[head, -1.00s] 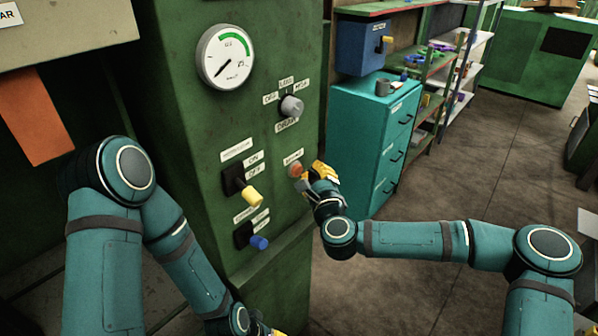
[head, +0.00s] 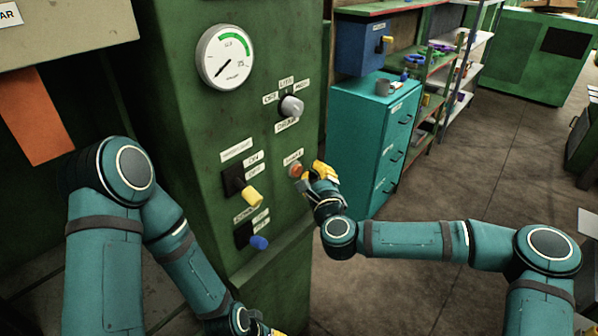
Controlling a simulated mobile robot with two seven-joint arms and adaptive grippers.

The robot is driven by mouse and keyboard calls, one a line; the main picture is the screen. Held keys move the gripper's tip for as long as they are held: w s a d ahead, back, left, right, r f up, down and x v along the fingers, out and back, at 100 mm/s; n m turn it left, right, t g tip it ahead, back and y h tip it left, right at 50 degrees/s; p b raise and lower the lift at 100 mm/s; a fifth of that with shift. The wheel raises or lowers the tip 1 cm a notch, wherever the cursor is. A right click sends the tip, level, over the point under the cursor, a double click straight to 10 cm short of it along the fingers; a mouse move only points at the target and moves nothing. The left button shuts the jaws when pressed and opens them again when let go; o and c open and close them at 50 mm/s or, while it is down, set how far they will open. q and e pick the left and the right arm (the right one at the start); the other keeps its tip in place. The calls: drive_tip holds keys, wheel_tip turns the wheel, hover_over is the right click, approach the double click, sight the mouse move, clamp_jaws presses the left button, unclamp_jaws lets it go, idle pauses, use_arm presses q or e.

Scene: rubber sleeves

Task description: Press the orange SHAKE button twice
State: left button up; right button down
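The orange SHAKE button (head: 295,169) sits on the side face of the green machine panel (head: 290,215), under a small white label (head: 293,157). My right gripper (head: 313,177), with yellow fingers, is right beside the button on its right. I cannot tell whether its fingertips touch the button or whether the fingers are open or shut. My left gripper (head: 272,332) shows only as a bit of yellow at the bottom edge; the rest is out of frame.
Above the button are a grey rotary knob (head: 291,106) and a dial gauge (head: 226,57). To its left are a yellow-handled switch (head: 252,196) and a blue-handled switch (head: 258,242). A teal drawer cabinet (head: 365,135) stands behind my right gripper. Open floor lies to the right.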

drive_tip(key=shift+a, duration=0.1)
drive_tip(key=shift+w+a, duration=0.25)
drive_tip(key=shift+w, duration=0.05)
drive_tip(key=shift+w+a, duration=0.15)
drive_tip(key=shift+a, duration=0.1)
idle(0.7)
idle(0.3)
drive_tip(key=shift+s+d+b, duration=0.3)
drive_tip(key=shift+s+d, duration=0.15)
drive_tip(key=shift+d, duration=0.15)
drive_tip(key=s+d, duration=0.1)
drive_tip(key=d, duration=0.1)
drive_tip(key=s+d, duration=0.2)
idle(0.5)
idle(0.3)
